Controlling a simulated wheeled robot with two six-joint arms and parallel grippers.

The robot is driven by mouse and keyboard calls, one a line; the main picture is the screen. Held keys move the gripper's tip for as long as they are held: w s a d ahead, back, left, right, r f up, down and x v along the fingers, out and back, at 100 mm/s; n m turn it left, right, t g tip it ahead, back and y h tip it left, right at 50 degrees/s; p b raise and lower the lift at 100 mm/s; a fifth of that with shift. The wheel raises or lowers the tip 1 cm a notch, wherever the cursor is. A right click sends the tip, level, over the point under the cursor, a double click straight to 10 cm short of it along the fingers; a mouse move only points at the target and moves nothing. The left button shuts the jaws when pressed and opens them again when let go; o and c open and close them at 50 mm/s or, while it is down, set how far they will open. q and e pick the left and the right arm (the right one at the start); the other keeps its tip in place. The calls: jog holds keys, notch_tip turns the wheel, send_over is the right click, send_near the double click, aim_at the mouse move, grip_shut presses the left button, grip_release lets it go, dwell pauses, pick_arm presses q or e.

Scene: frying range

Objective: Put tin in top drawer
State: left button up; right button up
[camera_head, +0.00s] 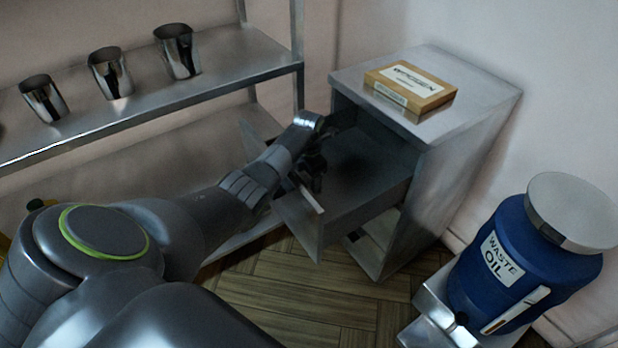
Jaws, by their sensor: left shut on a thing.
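The top drawer (365,197) of the grey metal cabinet (455,150) is pulled open, and its dark inside shows no object that I can make out. My left gripper (313,178) is at the drawer front, shut on the drawer handle (313,201); my arm and the dark fingers hide part of the contact. I cannot make out a thing that is clearly the tin. My right gripper is not in view.
A cardboard box (422,82) lies on the cabinet top. Several metal cups (110,73) stand on a steel shelf (215,72) at the left. A blue waste oil drum (520,262) stands at the lower right. Wooden floor (290,275) shows below the drawer.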

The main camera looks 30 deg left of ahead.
pick_arm(q)
jog(key=shift+f, duration=0.15)
jog(key=o, duration=1)
jog(key=shift+o, duration=1.2)
jog(key=shift+r, duration=0.2)
jog(key=shift+r, duration=0.25)
notch_tip(320, 180, up, 12)
jog(key=shift+f, duration=0.2)
